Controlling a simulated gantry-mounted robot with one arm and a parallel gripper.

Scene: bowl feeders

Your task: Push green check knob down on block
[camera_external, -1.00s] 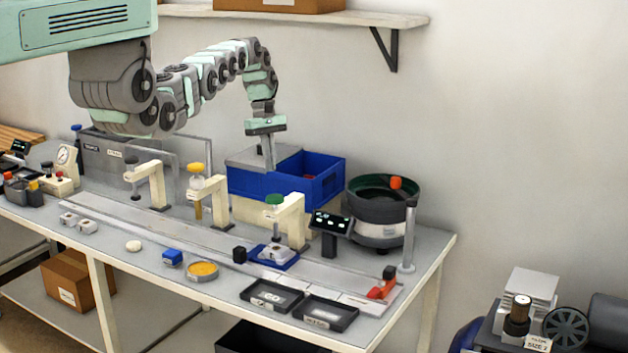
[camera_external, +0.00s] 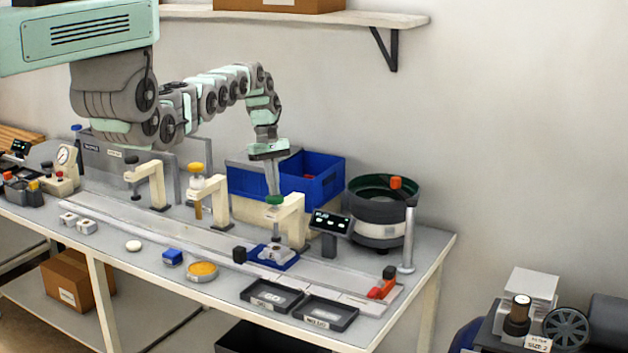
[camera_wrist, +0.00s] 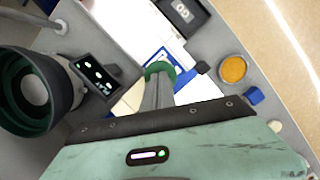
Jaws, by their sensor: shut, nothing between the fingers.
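The green check knob (camera_external: 275,200) tops a cream press stand (camera_external: 293,219) on the bench. Below it a grey-white block (camera_external: 274,254) sits on a blue fixture (camera_external: 288,262). My gripper (camera_external: 274,193) is shut and empty, pointing down with its fingertips at the top of the green knob. In the wrist view the green knob (camera_wrist: 150,69) shows around the far end of my shut fingers (camera_wrist: 158,88). The fingers hide part of the knob, and I cannot tell whether they touch it.
A small display (camera_external: 332,223) and a bowl feeder (camera_external: 381,212) stand to the right. A blue bin (camera_external: 317,180) is behind. A yellow-knobbed stand (camera_external: 213,187) is to the left. Black trays (camera_external: 271,296) lie in front.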

